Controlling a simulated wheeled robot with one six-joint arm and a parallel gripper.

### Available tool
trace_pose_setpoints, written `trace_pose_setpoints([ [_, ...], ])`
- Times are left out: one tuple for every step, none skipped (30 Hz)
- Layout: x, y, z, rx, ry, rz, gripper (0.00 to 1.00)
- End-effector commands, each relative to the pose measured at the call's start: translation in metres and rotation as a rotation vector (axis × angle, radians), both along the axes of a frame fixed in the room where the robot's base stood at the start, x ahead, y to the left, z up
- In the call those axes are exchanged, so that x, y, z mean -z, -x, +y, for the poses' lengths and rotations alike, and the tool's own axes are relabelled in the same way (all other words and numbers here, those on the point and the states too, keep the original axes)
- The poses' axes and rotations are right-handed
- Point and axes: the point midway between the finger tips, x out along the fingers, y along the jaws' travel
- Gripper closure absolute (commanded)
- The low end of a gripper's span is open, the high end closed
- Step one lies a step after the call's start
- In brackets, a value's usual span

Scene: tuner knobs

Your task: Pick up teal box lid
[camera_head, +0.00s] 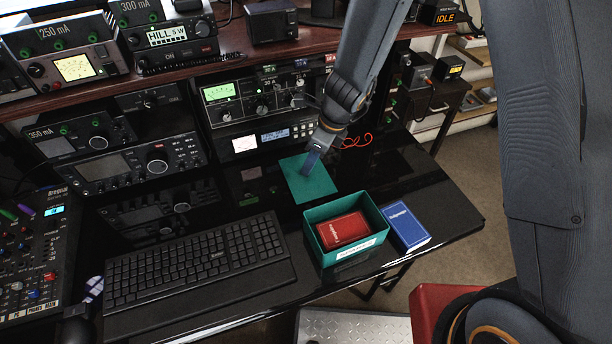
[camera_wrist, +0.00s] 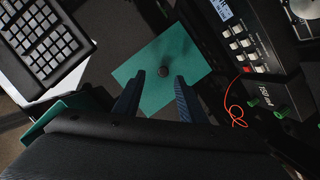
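The teal box lid (camera_head: 300,184) lies flat on the black desk behind the open teal box. In the wrist view the lid (camera_wrist: 182,52) shows a small dark round knob (camera_wrist: 164,71) near its middle. My gripper (camera_wrist: 160,92) is open, with its two blue fingers apart and pointing toward the knob. The knob shows between and just beyond the fingertips, with nothing held. In the head view my gripper (camera_head: 308,170) is over the lid and hides the knob. The teal box (camera_head: 322,212) holds a red book (camera_head: 342,230).
A blue book (camera_head: 405,226) lies right of the teal box. A black keyboard (camera_head: 195,262) is at the front left. Radio equipment (camera_head: 262,100) stands behind the lid, and an orange cable (camera_head: 354,141) lies close to it. The glossy desk right of the lid is clear.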

Motion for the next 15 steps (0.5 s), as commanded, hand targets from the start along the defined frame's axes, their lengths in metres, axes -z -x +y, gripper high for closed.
trace_pose_setpoints([
  [0.005,-0.001,0.001,-0.001,0.000,0.002,0.63],
  [0.008,-0.002,0.002,0.000,0.000,0.002,0.63],
  [0.014,-0.003,0.003,-0.001,0.001,0.003,0.63],
  [0.017,-0.005,0.004,0.000,0.001,0.004,0.63],
  [0.020,-0.006,0.005,-0.002,0.000,0.003,0.63],
  [0.025,-0.008,0.006,-0.001,0.001,0.003,0.63],
  [0.029,-0.008,0.007,-0.002,0.001,0.003,0.63],
  [0.033,-0.008,0.008,-0.002,0.000,0.003,0.63],
  [0.038,-0.009,0.009,-0.003,0.000,0.002,0.63],
  [0.040,-0.009,0.010,-0.003,0.001,0.002,0.63],
  [0.042,-0.010,0.011,-0.002,0.001,0.001,0.63],
  [0.043,-0.010,0.011,-0.002,0.000,-0.001,0.63],
  [0.044,-0.011,0.011,-0.003,0.000,-0.001,0.63],
  [0.044,-0.011,0.011,-0.002,0.000,-0.001,0.63],
  [0.045,-0.011,0.011,-0.003,0.000,-0.001,0.63],
])
